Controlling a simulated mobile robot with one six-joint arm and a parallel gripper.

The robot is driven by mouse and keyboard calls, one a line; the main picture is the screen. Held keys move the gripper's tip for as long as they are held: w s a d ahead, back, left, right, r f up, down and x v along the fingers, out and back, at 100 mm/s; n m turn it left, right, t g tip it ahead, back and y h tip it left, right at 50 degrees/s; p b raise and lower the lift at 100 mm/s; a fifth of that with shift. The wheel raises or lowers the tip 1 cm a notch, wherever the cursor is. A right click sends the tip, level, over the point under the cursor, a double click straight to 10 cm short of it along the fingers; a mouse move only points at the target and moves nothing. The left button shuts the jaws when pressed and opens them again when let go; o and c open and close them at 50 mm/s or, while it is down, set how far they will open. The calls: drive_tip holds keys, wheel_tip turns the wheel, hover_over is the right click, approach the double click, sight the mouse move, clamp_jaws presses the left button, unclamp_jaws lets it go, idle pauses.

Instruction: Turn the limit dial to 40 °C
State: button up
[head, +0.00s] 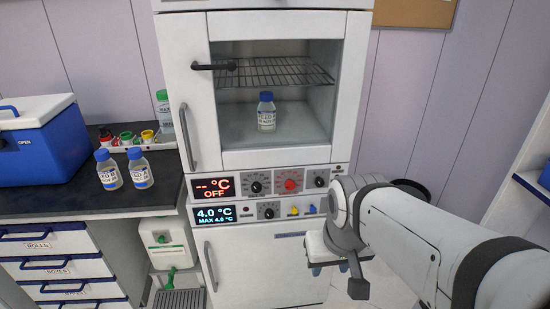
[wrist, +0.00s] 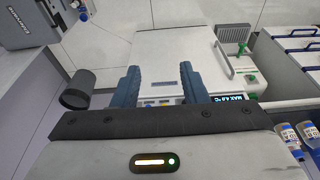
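The upper control panel under the glass-fronted cabinet has a red display (head: 213,188) reading "-- °C OFF". Beside it are a black dial (head: 256,187), a red dial (head: 290,185) and another black dial (head: 319,182). Their labels are too small to read, so I cannot tell which is the limit dial. The lower panel has a blue-lit display (head: 214,214) reading 4.0 °C, MAX 4.0 °C, and a black dial (head: 268,210). My gripper (wrist: 158,78) is open and empty, its fingers apart. In the head view it is right of and below the panels.
The cabinet (head: 193,90) holds a wire rack and a bottle (head: 266,112) behind its glass. The left counter (head: 70,203) carries a blue cooler (head: 40,140) and two bottles (head: 108,170). A dark bin (wrist: 78,90) shows in the wrist view.

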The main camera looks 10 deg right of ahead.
drive_tip(key=shift+o, duration=0.8)
drive_tip(key=shift+w+f, duration=0.2)
drive_tip(key=shift+w, duration=0.2)
drive_tip(key=shift+o, duration=0.6)
drive_tip(key=w+f+n+t+b, duration=0.1)
drive_tip(key=w+f+n+t, duration=0.1)
drive_tip(key=w, duration=0.7)
drive_tip(key=w+f+n+t+b, duration=0.2)
drive_tip(key=w+f+n+t, duration=0.1)
drive_tip(key=w, duration=0.7)
wheel_tip(320, 180, down, 2)
drive_tip(key=shift+w+a+f+n+t, duration=0.2)
drive_tip(key=shift+a+n+t, duration=0.15)
drive_tip(key=shift+t, duration=0.55)
drive_tip(key=n+t+b, duration=0.4)
drive_tip(key=n+t, duration=0.2)
drive_tip(key=t, duration=0.2)
approach(291, 187)
drive_tip(key=w, duration=0.1)
drive_tip(key=shift+t, duration=0.3)
drive_tip(key=w, duration=0.2)
drive_tip(key=w+p, duration=0.1)
drive_tip(key=w, duration=0.5)
drive_tip(key=shift+w+f, duration=0.1)
drive_tip(key=shift+f, duration=0.2)
drive_tip(key=shift+c, duration=0.5)
